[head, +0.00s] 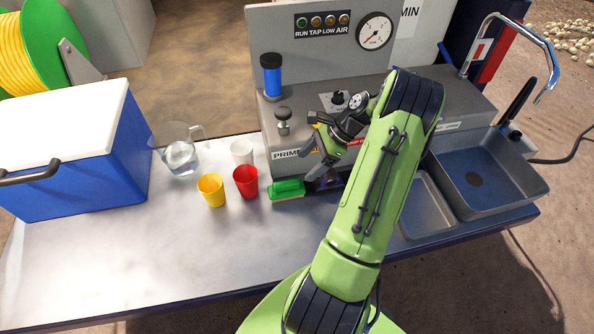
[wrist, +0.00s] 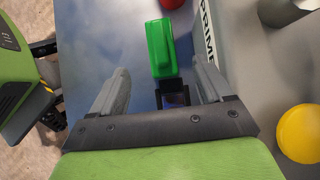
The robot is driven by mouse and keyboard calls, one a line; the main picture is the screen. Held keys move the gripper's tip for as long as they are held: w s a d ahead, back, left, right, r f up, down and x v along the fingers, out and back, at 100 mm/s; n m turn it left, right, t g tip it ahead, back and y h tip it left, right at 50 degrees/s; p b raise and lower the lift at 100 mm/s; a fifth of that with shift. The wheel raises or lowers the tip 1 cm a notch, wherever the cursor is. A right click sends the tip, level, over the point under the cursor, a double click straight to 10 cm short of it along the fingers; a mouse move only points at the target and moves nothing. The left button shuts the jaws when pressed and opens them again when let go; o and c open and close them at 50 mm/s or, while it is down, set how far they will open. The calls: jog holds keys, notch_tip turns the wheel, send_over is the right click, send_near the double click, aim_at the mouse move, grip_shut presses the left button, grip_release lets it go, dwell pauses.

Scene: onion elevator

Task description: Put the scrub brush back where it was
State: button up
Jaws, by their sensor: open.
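The scrub brush, a green block with a paler yellow-green underside (head: 287,190), lies on the metal table in front of the grey machine, just right of the red cup. In the wrist view its green top (wrist: 162,48) shows ahead of and between my fingers, with no finger seen touching it. My gripper (head: 322,165) is above the table at the machine's front edge, right of the brush. In the wrist view my gripper (wrist: 159,66) is open and empty, its two grey fingers spread apart. Part of the table right of the brush is hidden behind my arm.
A red cup (head: 246,181), yellow cup (head: 211,190), white cup (head: 242,152) and clear pitcher (head: 179,152) stand left of the brush. The machine (head: 290,155) rises behind. A grey tray (head: 428,207) and sink (head: 490,180) are right. The front left table is clear.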

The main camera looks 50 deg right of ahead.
jog(key=w+a+r+n+g+h, duration=0.2)
jog(key=w+a+r+n+h, duration=0.15)
jog(key=a+r+n, duration=0.95)
jog(key=s+a+r+n+t+h, duration=0.1)
jog(key=s+a+r+n, duration=0.2)
jog(key=s+a+n, duration=0.3)
jog(key=s+a+r+n+t+h, duration=0.1)
jog(key=s+a+r+n, duration=0.3)
jog(key=s+a, duration=0.5)
jog(key=shift+a+r+n+t+h, duration=0.3)
jog(key=shift+n+t, duration=0.3)
jog(key=shift+n, duration=0.3)
